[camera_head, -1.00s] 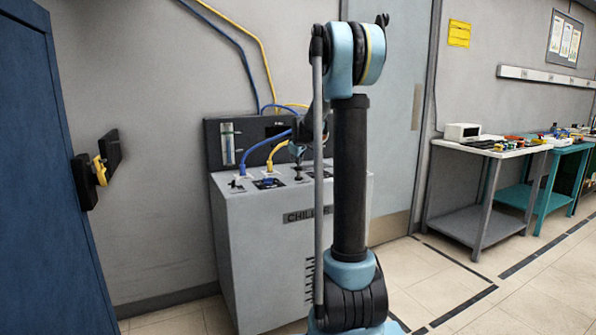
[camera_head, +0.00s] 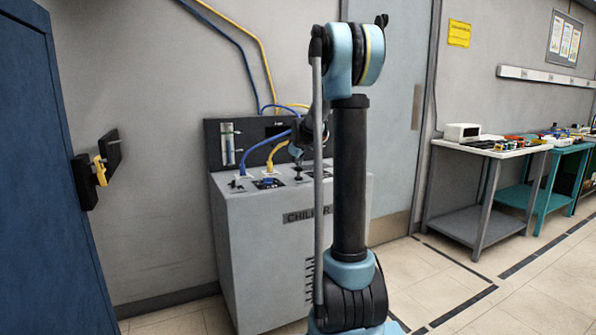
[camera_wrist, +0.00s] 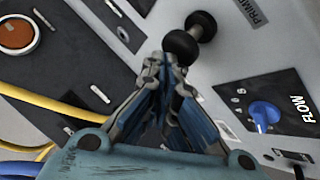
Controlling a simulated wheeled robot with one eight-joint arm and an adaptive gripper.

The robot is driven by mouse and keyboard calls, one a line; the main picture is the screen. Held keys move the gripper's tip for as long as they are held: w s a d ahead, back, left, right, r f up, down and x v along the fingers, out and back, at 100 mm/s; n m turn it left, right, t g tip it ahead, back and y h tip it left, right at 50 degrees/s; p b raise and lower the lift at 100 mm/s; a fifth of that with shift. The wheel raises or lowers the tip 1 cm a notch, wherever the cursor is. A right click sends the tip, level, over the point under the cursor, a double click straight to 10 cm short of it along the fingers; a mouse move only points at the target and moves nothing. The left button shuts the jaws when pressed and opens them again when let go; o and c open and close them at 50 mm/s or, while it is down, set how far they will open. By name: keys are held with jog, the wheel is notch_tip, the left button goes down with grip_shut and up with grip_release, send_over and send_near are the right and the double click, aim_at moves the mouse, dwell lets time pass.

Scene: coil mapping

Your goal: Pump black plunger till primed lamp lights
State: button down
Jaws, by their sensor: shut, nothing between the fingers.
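The black plunger (camera_wrist: 201,26) shows in the wrist view as a dark rounded knob beside a second dark rounded part, on the chiller's pale top panel. A partly cut-off label starting "PRIM" (camera_wrist: 245,10) is beside it. My gripper (camera_wrist: 166,62) is shut and empty, its fingertips right at the plunger; I cannot tell whether they touch it. In the head view the plunger (camera_head: 297,171) stands on top of the chiller (camera_head: 255,255), under my gripper. A dull orange-brown round lamp or button (camera_wrist: 15,35) is at the wrist view's upper left; its label is not readable.
A blue knob (camera_wrist: 265,113) beside a FLOW label is right of my gripper. Yellow (camera_head: 277,150) and blue (camera_head: 262,146) hoses run to the chiller's top on the left. A blue cabinet (camera_head: 50,200) stands at left. Worktables (camera_head: 490,150) are far right.

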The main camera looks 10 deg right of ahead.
jog(key=shift+f, duration=1.2)
dwell(1.3)
jog(key=shift+r, duration=1.95)
jog(key=shift+r, duration=2.55)
